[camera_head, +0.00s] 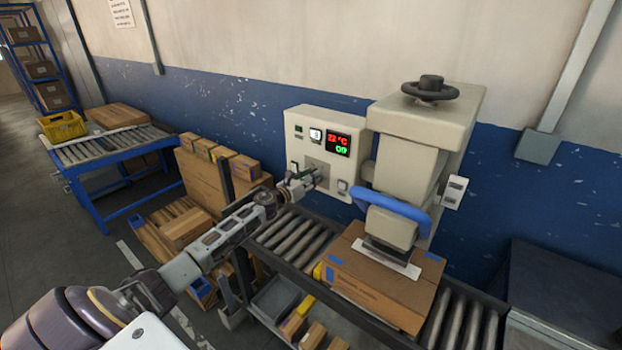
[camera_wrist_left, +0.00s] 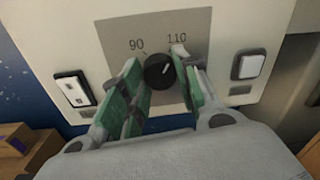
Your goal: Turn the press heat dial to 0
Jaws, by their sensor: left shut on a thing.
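The press heat dial (camera_wrist_left: 159,72) is a round black knob with a light pointer mark on a grey plate of the control box (camera_head: 305,130). The numbers 90 and 110 show above it, and the pointer leans up and to the right. My left gripper (camera_wrist_left: 160,78) has its green-padded fingers shut on the dial, one on each side. In the head view my left gripper (camera_head: 309,180) reaches the box front and hides the dial. The red display (camera_head: 338,142) above reads about 22 °C, with green text below. My right gripper is not in view.
The press (camera_head: 410,160) with a blue handle stands right of the box over a carton (camera_head: 380,285) on the roller conveyor (camera_head: 292,238). A rocker switch (camera_wrist_left: 72,90) and a pale button (camera_wrist_left: 247,65) flank the dial. Several cartons stand at left.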

